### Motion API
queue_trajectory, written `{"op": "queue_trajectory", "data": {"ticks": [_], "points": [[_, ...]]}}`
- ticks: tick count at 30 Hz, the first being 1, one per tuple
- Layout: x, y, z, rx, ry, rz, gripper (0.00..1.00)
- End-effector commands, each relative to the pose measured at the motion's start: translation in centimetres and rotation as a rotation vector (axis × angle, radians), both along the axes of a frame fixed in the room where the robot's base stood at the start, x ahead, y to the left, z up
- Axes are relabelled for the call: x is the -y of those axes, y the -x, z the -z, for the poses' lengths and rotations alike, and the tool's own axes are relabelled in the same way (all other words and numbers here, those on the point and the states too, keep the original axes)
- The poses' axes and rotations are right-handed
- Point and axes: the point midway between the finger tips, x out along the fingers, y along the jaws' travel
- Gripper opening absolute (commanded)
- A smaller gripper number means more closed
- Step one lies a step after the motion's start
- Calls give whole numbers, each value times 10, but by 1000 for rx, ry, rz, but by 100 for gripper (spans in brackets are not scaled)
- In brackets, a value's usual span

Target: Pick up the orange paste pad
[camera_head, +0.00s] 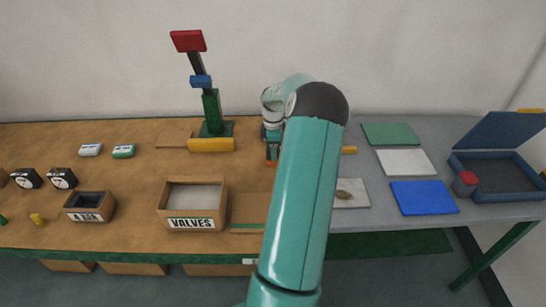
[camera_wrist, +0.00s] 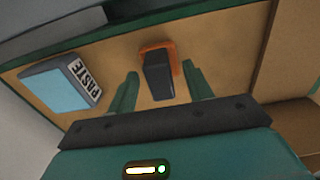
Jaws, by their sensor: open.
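The orange paste pad (camera_wrist: 173,55) is in the wrist view, an orange base with a dark block-shaped grip (camera_wrist: 158,76) standing out from it. My gripper (camera_wrist: 160,70) is open, with one green finger on each side of the dark grip. Gaps show between the grip and both fingers. In the head view, a little orange (camera_head: 271,162) shows below my gripper (camera_head: 271,150), beside my arm. My arm hides most of that area there.
A light blue container labelled PASTE (camera_wrist: 58,90) lies left of the pad in the wrist view. The VALVES box (camera_head: 192,205) stands left of my arm. A jointed stand with a red top (camera_head: 188,41) rises behind. A blue mat (camera_head: 424,198) and open blue case (camera_head: 497,178) are right.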

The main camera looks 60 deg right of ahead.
Motion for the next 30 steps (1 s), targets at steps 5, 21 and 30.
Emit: {"op": "queue_trajectory", "data": {"ticks": [5,21,30], "points": [[-1,-1,17,1,0,-2,51],[-1,-1,17,1,0,-1,3],[0,-1,11,2,2,-1,3]]}}
